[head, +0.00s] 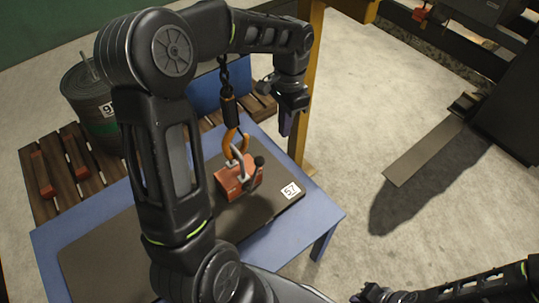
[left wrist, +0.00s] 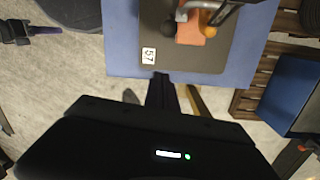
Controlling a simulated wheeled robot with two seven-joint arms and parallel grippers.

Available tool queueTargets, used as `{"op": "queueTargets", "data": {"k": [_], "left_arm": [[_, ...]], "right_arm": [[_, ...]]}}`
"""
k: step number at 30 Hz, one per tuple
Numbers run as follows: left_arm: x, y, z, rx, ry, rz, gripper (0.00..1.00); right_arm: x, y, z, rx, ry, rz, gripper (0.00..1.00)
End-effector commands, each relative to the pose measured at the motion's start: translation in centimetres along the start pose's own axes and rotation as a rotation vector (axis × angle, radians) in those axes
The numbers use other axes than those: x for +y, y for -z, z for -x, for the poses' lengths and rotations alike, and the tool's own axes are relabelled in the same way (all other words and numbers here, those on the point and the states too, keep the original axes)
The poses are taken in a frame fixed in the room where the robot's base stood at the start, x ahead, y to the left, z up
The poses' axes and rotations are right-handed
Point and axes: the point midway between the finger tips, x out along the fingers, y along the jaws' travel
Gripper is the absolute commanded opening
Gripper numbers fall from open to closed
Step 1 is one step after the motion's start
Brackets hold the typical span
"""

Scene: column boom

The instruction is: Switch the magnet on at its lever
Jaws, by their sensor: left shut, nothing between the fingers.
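The magnet (head: 230,181) is an orange-red block on a dark plate (head: 270,209) marked 57. Its lever (head: 258,162) has a dark knob and stands up at the block's right side; whether it is on or off I cannot tell. An orange hook (head: 231,143) on a chain meets the magnet's grey shackle (head: 240,153). My left gripper (head: 286,129) is shut and empty, above and to the right of the magnet, apart from it. In the left wrist view its fingers (left wrist: 161,88) point toward the plate's edge, with the magnet (left wrist: 192,30) beyond. My right gripper (head: 372,294) is partly cut off at the bottom.
The plate lies on a blue table (head: 318,215). A yellow post (head: 302,110) stands close behind the left gripper. A wooden pallet (head: 43,205) with a dark drum (head: 92,105) is at left. A dark machine with a flat fork (head: 420,152) is at right; floor between is clear.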

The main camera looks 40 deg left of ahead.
Motion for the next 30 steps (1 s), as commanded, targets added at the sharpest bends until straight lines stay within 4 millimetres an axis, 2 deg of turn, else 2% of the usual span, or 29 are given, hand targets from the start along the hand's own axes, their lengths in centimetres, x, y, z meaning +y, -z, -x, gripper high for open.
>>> {"op": "queueTargets", "data": {"k": [11,17,23,30], "left_arm": [[-0.1,-0.3,0.2,-0.009,0.000,-0.002,0.00],[-0.1,-0.3,-0.9,-0.010,0.000,-0.002,0.00],[-0.1,-0.3,-3.8,-0.011,-0.001,-0.003,0.00],[0.0,-0.4,-8.8,-0.012,-0.002,-0.003,0.00]], "right_arm": [[0.0,0.0,0.0,0.000,0.000,0.000,0.00],[0.1,0.0,-0.2,0.000,0.000,0.000,0.00],[0.3,0.0,-0.8,0.000,0.000,0.000,0.00],[0.6,0.0,-1.6,0.000,0.000,0.000,0.00]]}}
